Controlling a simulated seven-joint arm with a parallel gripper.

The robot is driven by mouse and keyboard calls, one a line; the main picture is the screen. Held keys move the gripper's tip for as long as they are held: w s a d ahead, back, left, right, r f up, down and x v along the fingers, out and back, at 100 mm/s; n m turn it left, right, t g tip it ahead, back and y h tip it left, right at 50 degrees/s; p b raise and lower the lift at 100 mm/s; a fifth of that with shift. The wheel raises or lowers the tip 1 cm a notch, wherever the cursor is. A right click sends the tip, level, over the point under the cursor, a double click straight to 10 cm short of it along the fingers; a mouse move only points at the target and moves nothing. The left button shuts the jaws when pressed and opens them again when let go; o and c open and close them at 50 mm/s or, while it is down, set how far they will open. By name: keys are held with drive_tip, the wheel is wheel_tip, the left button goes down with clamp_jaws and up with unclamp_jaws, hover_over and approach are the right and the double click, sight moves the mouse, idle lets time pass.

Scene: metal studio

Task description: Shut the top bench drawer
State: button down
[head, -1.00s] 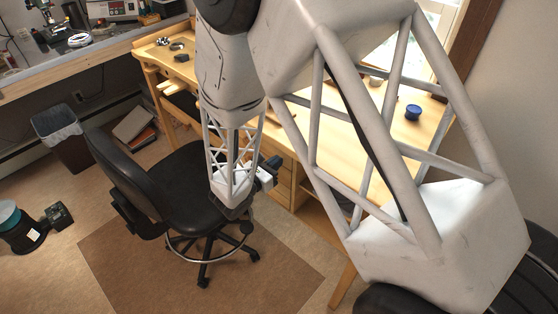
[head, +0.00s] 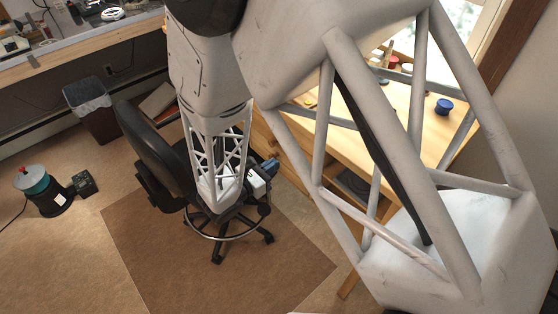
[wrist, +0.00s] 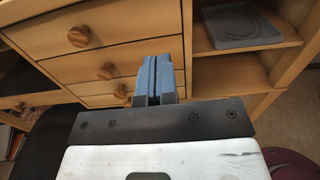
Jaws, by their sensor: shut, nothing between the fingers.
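The bench (head: 385,125) is light wood, with a stack of drawers that my arm partly hides in the head view. In the wrist view the top drawer (wrist: 125,27) has a plain wooden front and a round knob (wrist: 79,36) at upper left. How far the top drawer stands out is not clear. My gripper (wrist: 155,62) is shut and empty, its blue fingers together in front of the drawer fronts, right of the knobs. In the head view my gripper (head: 270,165) is beside the drawer stack.
A black office chair (head: 160,160) stands left of my gripper, close to my forearm. A shelf with a grey tray (wrist: 240,25) is right of the drawers.

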drive_tip(key=shift+v, duration=0.8)
drive_tip(key=s+d+r+m+g+y, duration=0.1)
drive_tip(key=s+d+r+m+g, duration=0.2)
drive_tip(key=d+r+m+g, duration=0.55)
drive_tip(key=s+d+r+m+g+y, duration=0.1)
drive_tip(key=s+d+r+m+g, duration=0.35)
drive_tip(key=d, duration=0.65)
drive_tip(key=s+d+r+m+t+y, duration=0.1)
drive_tip(key=s+d+r+m+y, duration=0.2)
drive_tip(key=s+r+m+y, duration=0.2)
drive_tip(key=s+d+r+m+t+y, duration=0.1)
drive_tip(key=s+d+r+m+y, duration=0.2)
drive_tip(key=s+r+m+y, duration=0.2)
drive_tip(key=shift+s+r+m+t+y, duration=0.4)
drive_tip(key=shift+s+r+m, duration=0.4)
drive_tip(key=shift+r+m, duration=1.1)
